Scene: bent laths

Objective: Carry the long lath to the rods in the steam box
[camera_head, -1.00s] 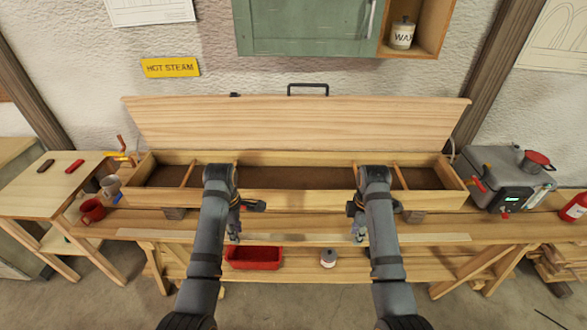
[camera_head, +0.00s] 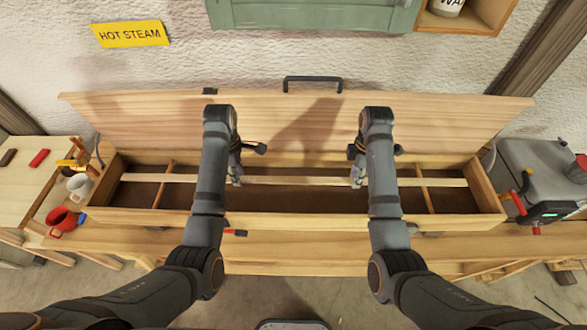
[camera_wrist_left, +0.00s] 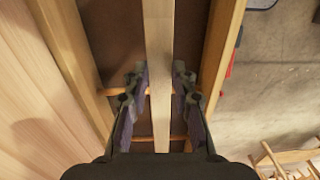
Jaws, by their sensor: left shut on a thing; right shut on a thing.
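The long lath (camera_head: 295,181) is a pale, straight strip held level across the open steam box (camera_head: 300,223). My left gripper (camera_head: 236,180) is shut on it left of its middle. My right gripper (camera_head: 357,180) is shut on it right of its middle. In the left wrist view the lath (camera_wrist_left: 158,60) runs between the left fingers (camera_wrist_left: 160,90). A left rod (camera_head: 163,185) and a right rod (camera_head: 425,189) cross the box, and the lath's ends pass over them. I cannot tell whether the lath touches the rods.
The box's lid (camera_head: 300,120) stands open behind it, with a black handle (camera_head: 312,80). A grey boiler (camera_head: 545,170) stands at the right.

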